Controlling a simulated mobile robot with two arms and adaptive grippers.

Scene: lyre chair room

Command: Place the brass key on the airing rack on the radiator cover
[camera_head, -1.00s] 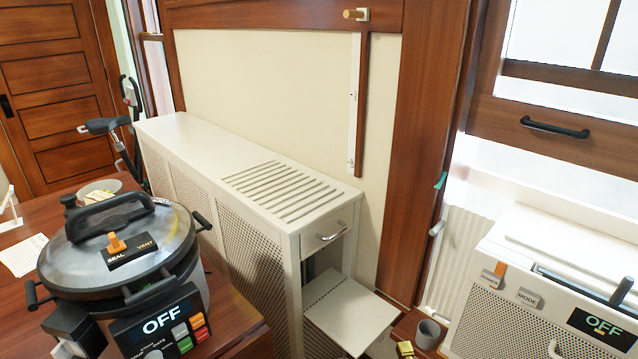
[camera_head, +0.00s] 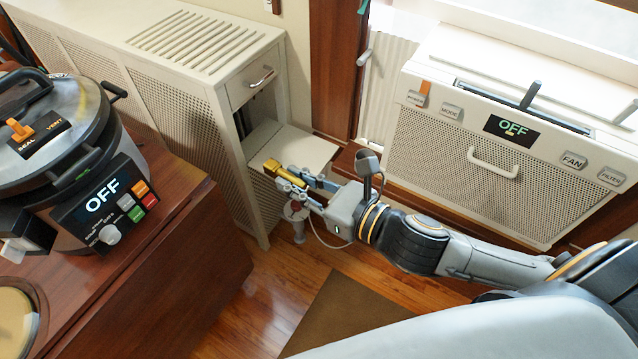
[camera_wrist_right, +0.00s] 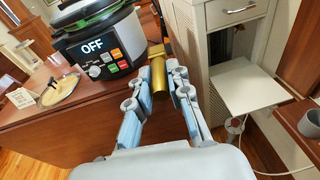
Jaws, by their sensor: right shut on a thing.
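The brass key (camera_head: 272,168) is a short gold-coloured piece with a wider end. My right gripper (camera_head: 290,178) is shut on it and holds it in the air in front of the radiator cover's open end. The key also shows between the fingertips in the right wrist view (camera_wrist_right: 159,76). The white radiator cover (camera_head: 222,92) has perforated sides. The airing rack (camera_head: 190,38), a set of pale slats, lies on its top, left of and beyond the gripper in the head view. Nothing rests on the slats. My left gripper is not in view.
A low white shelf (camera_head: 312,148) juts out below the cover's drawer (camera_head: 258,82). A pressure cooker (camera_head: 75,140) stands on the wooden table (camera_head: 185,270) at left. A white panelled appliance (camera_head: 450,150) is at right.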

